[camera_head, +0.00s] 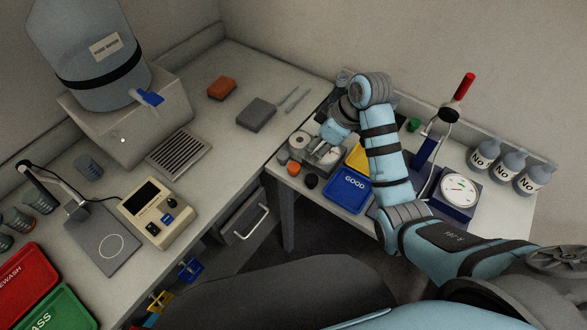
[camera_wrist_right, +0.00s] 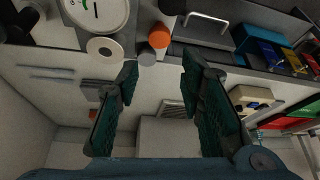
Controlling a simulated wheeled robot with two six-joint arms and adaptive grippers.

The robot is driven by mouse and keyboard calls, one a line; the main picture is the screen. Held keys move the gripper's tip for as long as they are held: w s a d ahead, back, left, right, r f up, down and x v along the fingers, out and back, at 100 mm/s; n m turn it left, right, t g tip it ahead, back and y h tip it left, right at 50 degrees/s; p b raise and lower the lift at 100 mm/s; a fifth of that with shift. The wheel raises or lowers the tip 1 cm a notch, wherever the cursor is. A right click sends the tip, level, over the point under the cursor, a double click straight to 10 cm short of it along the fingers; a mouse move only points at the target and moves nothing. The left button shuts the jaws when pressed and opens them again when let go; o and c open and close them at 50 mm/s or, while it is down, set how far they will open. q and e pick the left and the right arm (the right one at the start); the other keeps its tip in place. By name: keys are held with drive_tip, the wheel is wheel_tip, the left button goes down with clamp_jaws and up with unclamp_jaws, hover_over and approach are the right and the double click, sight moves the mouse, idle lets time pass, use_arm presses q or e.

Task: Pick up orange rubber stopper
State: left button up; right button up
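The orange rubber stopper (camera_head: 294,168) stands on the side table near its left front corner in the head view. In the right wrist view the orange stopper (camera_wrist_right: 158,36) is at the upper middle, beyond the fingertips. My right gripper (camera_head: 320,153) is just behind and to the right of it in the head view. In the wrist view the right gripper (camera_wrist_right: 160,72) is open, with nothing between its two fingers. A grey stopper (camera_wrist_right: 147,58) is beside the orange one, closer to the fingertips. My left gripper is not in view.
A black stopper (camera_head: 311,181) is in front of the orange one. A white ring-shaped roll (camera_wrist_right: 104,49) and a round dial (camera_wrist_right: 95,12) are close by. A blue GOOD tray (camera_head: 348,191) is to the right. The bench with the drawer (camera_head: 243,215) adjoins on the left.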

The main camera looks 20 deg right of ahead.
sight(294, 167)
drive_tip(key=b+x, duration=0.2)
drive_tip(key=x, duration=1.1)
drive_tip(key=shift+w+f, duration=0.1)
drive_tip(key=shift+f, duration=0.2)
drive_tip(key=shift+r, duration=0.1)
drive_tip(key=c, duration=0.6)
